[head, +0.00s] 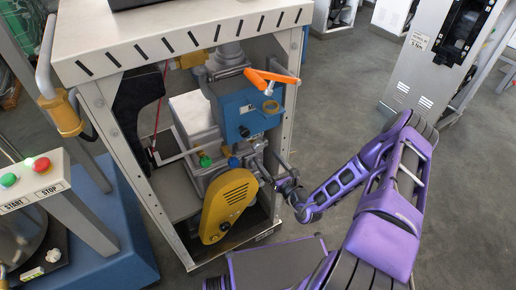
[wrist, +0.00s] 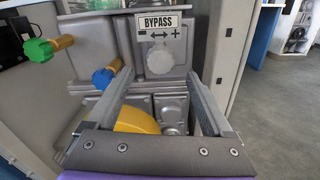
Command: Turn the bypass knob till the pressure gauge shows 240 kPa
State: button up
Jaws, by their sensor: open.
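The bypass knob (wrist: 160,60) is a grey round knob in the wrist view, on a grey metal housing under a "BYPASS" label (wrist: 158,24) with minus at left and plus at right. My gripper (wrist: 160,76) is open and empty, its two fingers pointing at the housing. The knob shows between and slightly above the fingertips; I cannot tell the remaining distance. In the head view my gripper (head: 276,178) is at the right side of the dispenser's lower machinery, and the knob cannot be made out there. No pressure gauge reading can be seen in either view.
A green knob (wrist: 40,50) and a blue knob (wrist: 107,74) are on brass stems left of the fingers. A yellow cover (head: 230,205) and a blue box (head: 246,112) with an orange lever (head: 270,76) stand inside the open frame (head: 290,120).

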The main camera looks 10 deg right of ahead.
aim_at(259, 149)
jog(key=x, duration=0.7)
jog(key=shift+b, duration=0.35)
grip_shut()
